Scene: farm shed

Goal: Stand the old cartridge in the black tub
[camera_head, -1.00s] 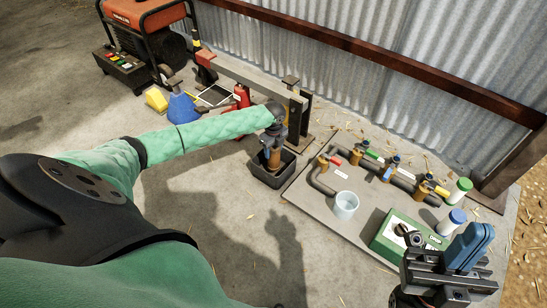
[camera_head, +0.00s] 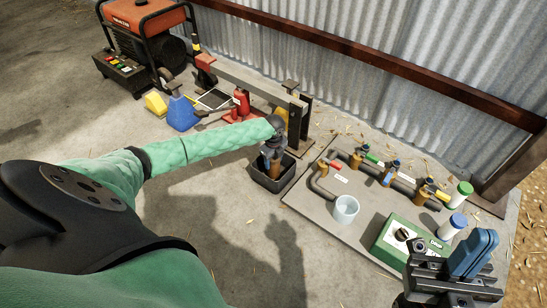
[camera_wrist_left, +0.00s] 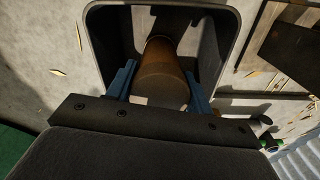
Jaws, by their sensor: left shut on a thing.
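The old cartridge (camera_wrist_left: 163,82) is a brown cylinder. My left gripper (camera_wrist_left: 161,90) is shut on it, one blue finger on each side, in the left wrist view. The black tub (camera_wrist_left: 97,45) lies around and below it; whether the cartridge touches the tub's floor cannot be told. In the head view the left gripper (camera_head: 270,155) points down over the tub (camera_head: 264,184), with the cartridge (camera_head: 274,168) partly hidden by the hand. My right gripper (camera_head: 470,257) is at the lower right; its blue fingers look close together, with nothing clearly between them.
A grey board (camera_head: 318,208) right of the tub carries a pipe with valves (camera_head: 362,180), a white cup (camera_head: 346,208), a green box (camera_head: 398,238) and two capped bottles. A steel beam (camera_head: 250,82), red jack and blue can (camera_head: 183,112) stand behind. Floor in front is clear.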

